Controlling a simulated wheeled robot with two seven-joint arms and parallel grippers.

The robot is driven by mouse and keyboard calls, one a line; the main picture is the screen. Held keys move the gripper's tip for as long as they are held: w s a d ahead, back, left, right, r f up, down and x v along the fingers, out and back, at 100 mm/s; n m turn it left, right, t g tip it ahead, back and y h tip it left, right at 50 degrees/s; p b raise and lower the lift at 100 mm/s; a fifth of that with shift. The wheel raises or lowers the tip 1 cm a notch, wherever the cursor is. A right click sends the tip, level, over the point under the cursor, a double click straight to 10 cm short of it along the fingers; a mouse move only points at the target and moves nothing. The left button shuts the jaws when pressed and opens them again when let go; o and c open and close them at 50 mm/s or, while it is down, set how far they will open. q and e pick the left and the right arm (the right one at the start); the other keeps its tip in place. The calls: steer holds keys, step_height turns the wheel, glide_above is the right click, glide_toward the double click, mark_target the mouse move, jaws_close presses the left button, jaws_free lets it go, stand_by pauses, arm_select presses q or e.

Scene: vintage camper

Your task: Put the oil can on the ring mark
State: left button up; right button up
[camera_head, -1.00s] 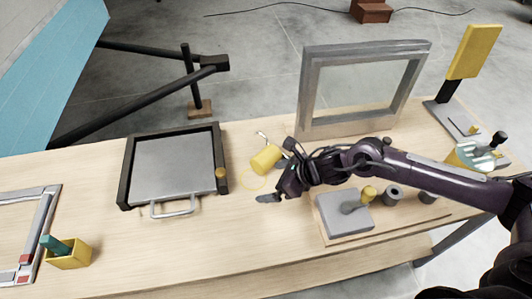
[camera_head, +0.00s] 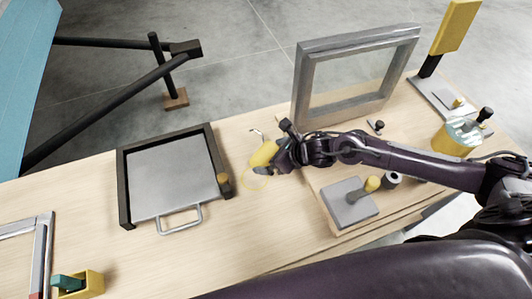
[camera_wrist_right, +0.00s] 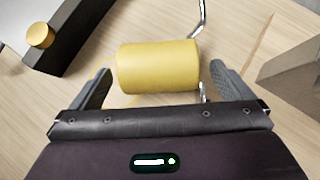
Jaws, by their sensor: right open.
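The oil can (camera_head: 263,154), a yellow cylinder with a thin metal spout, is on the wooden bench right of the black-framed tray. It looks tilted or on its side; I cannot tell which. The ring mark (camera_head: 248,184), a thin yellow circle, is on the bench just in front of it, partly hidden by my gripper. My right gripper (camera_head: 268,161) is at the can. In the right wrist view the can (camera_wrist_right: 158,67) lies between the two spread fingers of the gripper (camera_wrist_right: 162,90), with gaps on both sides. My left gripper is out of view.
The black-framed tray (camera_head: 126,187) with a handle stands left of the can. A grey window frame (camera_head: 302,85) stands behind to the right. A grey block with a yellow knob (camera_head: 350,204) is in front right. A yellow box (camera_head: 94,284) is at front left. Bare bench lies between.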

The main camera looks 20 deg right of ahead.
mark_target(270, 155)
steer(key=x, duration=0.3)
steer(key=shift+a+p, duration=0.15)
steer(key=shift+p, duration=0.15)
steer(key=c, duration=1.2)
steer(key=shift+w+r, duration=0.1)
steer(key=shift+r, duration=0.6)
steer(key=shift+c, duration=0.2)
step_height(270, 155, up, 18)
steer(key=b, duration=0.3)
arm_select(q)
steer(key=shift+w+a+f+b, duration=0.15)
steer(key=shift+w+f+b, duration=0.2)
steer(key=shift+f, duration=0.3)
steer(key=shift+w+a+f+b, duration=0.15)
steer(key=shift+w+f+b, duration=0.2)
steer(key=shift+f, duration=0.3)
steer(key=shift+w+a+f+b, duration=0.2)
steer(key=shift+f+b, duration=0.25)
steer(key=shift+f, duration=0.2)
arm_select(e)
steer(key=s+d+m+t+h, duration=0.2)
steer(key=s+d+m+h, duration=0.1)
steer(key=s+m+h, duration=0.2)
steer(key=shift+d+f+m+h, duration=0.3)
steer(key=shift+d+f+m, duration=0.05)
steer(key=shift+m, duration=0.95)
